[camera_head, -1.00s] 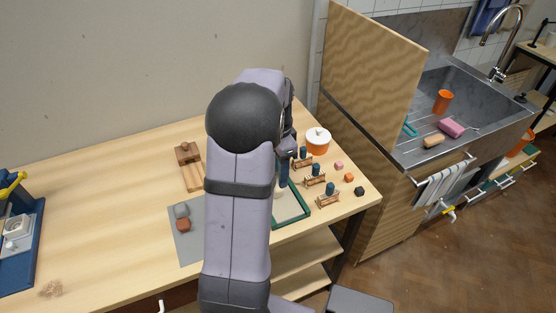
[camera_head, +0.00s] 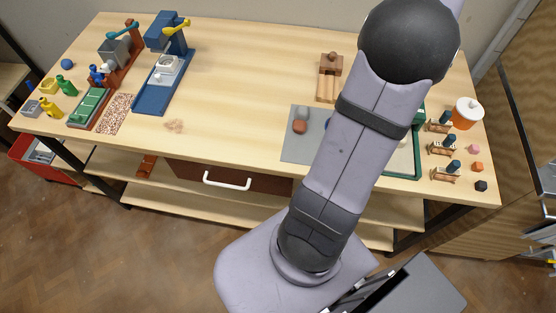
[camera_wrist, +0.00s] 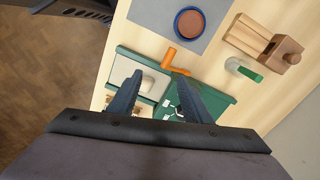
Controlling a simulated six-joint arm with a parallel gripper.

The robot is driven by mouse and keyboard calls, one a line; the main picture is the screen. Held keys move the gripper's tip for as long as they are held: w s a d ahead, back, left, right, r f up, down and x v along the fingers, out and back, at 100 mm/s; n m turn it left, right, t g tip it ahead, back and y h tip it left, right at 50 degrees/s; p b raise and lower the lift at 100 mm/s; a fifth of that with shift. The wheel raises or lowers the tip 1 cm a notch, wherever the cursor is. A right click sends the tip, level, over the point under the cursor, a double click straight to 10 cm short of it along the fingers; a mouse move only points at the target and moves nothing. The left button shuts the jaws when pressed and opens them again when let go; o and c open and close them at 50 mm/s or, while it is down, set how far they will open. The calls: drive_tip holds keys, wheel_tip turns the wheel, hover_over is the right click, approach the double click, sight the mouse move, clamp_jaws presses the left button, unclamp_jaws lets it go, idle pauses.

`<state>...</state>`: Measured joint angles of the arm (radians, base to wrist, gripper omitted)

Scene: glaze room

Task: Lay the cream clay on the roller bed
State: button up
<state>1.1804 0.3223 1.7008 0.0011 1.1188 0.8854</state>
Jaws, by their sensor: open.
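In the wrist view a pale, rounded lump (camera_wrist: 148,83), which looks like the cream clay, lies on the light panel of a green-framed bed (camera_wrist: 121,73). That bed, with an orange handle (camera_wrist: 172,61) beside the panel, appears to be the roller bed. My gripper (camera_wrist: 160,77) is open. Its fingers reach over the bed with the lump between them in the picture, nearer the left finger. I cannot tell whether they touch it. In the head view the bed's green rim (camera_head: 402,177) shows at the table's right, and my arm hides the lump and fingertips.
A grey mat (camera_head: 293,153) carries a grey lump (camera_head: 301,112) and a reddish lump (camera_head: 300,127). A wooden tool (camera_head: 328,88) stands behind. Several small stamps and an orange pot (camera_head: 465,115) stand right of the bed. The table's middle is largely clear.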

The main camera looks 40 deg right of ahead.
drive_tip(key=w+a+f+n, duration=0.1)
drive_tip(key=w+a+n, duration=0.45)
drive_tip(key=a, duration=0.35)
drive_tip(key=w+a+f+n, duration=0.2)
drive_tip(key=w+a+n, duration=0.35)
drive_tip(key=a, duration=0.45)
drive_tip(key=s+a+f+n, duration=0.2)
drive_tip(key=a+n, duration=0.4)
drive_tip(key=a, duration=0.3)
drive_tip(key=s+a+f+n, duration=0.2)
drive_tip(key=a+n, duration=0.4)
drive_tip(key=a, duration=0.4)
drive_tip(key=shift+s+a+f+n, duration=0.25)
drive_tip(key=shift+s+n, duration=0.05)
drive_tip(key=shift+s, duration=0.1)
drive_tip(key=shift+f, duration=0.15)
wheel_tip(320, 180, down, 10)
drive_tip(key=b, duration=1)
drive_tip(key=shift+f+b, duration=0.15)
drive_tip(key=shift+b, duration=0.15)
